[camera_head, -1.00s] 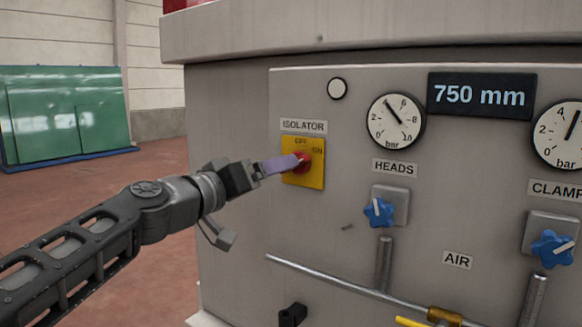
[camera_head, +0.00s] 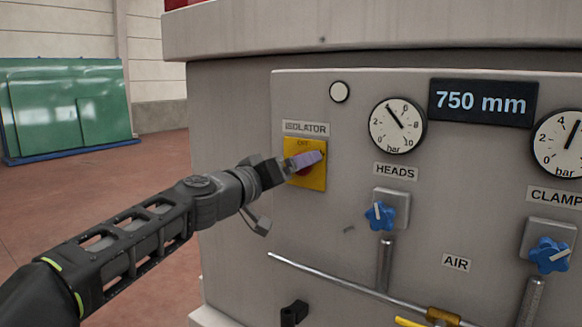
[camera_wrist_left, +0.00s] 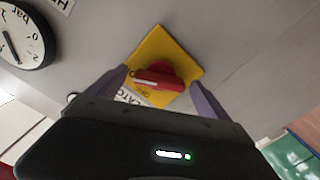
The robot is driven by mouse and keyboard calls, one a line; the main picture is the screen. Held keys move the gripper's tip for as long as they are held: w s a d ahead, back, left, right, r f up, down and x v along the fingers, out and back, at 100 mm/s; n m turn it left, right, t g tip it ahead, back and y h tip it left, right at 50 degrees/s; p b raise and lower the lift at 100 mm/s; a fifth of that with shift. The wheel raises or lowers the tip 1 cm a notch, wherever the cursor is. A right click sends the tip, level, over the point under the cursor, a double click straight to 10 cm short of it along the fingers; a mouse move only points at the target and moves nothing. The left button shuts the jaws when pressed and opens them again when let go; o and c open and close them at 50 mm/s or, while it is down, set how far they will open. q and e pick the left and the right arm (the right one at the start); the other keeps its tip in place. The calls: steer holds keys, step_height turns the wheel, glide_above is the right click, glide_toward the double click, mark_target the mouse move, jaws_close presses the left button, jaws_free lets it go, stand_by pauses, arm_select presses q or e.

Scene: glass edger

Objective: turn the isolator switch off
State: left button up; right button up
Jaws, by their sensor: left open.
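The isolator switch is a red knob (camera_head: 304,172) on a yellow plate (camera_head: 315,184), below the ISOLATOR label. My left gripper (camera_head: 308,160) reaches in from the left, and its purple finger covers most of the knob and the ON mark. In the left wrist view, the red knob (camera_wrist_left: 160,78) lies between the two spread fingers, in front of the yellow plate (camera_wrist_left: 165,47). The gripper is open; I cannot tell whether either finger touches the knob. The knob's exact setting is hard to read. My right gripper is not in view.
Right of the switch are a HEADS gauge (camera_head: 397,125) and a blue knob (camera_head: 380,215). A metal rod (camera_head: 340,283) crosses the panel below. A small black handle (camera_head: 293,313) stands low on the panel. Left of the machine the floor is open before green glass sheets (camera_head: 65,105).

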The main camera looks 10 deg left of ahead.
arm_select(q)
steer(key=shift+c, duration=0.2)
steer(key=c, duration=1.3)
steer(key=shift+n, duration=0.4)
steer(key=n, duration=1.1)
